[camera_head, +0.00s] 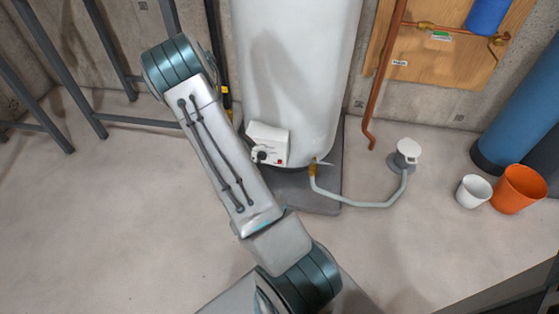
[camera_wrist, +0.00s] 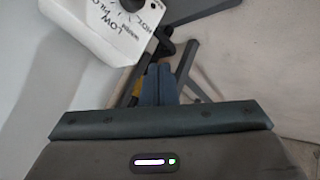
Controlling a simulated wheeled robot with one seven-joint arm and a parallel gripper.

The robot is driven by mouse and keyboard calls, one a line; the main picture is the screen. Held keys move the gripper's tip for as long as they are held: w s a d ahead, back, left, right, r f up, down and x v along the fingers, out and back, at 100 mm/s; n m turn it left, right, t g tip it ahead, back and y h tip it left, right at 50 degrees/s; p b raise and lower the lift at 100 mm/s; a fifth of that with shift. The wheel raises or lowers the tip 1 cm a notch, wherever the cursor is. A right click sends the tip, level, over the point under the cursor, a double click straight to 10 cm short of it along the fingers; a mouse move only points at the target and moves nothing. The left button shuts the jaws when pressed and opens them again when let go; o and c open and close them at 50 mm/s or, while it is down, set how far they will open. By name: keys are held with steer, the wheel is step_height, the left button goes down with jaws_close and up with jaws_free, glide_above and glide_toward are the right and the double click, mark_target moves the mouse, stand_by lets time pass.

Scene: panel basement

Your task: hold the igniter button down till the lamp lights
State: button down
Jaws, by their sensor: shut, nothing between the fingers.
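The white control box (camera_head: 267,143) is on the lower front of the white water heater tank (camera_head: 292,70). It has a black knob (camera_head: 261,155) and a small red button (camera_head: 280,162) at its lower right. In the wrist view the box (camera_wrist: 88,25) is at the upper left, with dial lettering around its black knob (camera_wrist: 131,4). The red button is out of that view, and I cannot make out a lamp. My gripper (camera_wrist: 159,70) is shut and empty, its fingertips below and right of the box, apart from it in the picture. My arm hides the gripper in the head view.
A grey hose (camera_head: 362,203) runs from the tank to a floor drain (camera_head: 405,155). A white cup (camera_head: 473,191) and an orange bucket (camera_head: 519,189) stand at the right. Dark metal legs (camera_head: 75,90) are at the left. The floor (camera_head: 110,220) in front is largely clear.

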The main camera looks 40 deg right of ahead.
mark_target(280, 162)
steer(key=s+d+f+n+t+h+p, duration=0.1)
steer(key=s+d+f+n+t+p, duration=0.2)
steer(key=d+f+n, duration=0.5)
steer(key=s+a+f+n+t+y+p, duration=0.1)
steer(key=s+f+n+t+y, duration=0.1)
steer(key=s+f, duration=0.6)
steer(key=shift+s+a+f+n+t+y, duration=0.15)
steer(key=shift+s+a+n+t+y, duration=0.2)
steer(key=shift+y, duration=0.35)
steer(key=shift+w+d, duration=0.15)
steer(key=shift+w, duration=0.1)
steer(key=w+d+b, duration=0.3)
steer(key=w+d, duration=0.2)
steer(key=d, duration=0.1)
steer(key=shift+w+d, duration=0.3)
stand_by(1.1)
steer(key=shift+w+d, duration=0.25)
steer(key=shift+d, duration=0.05)
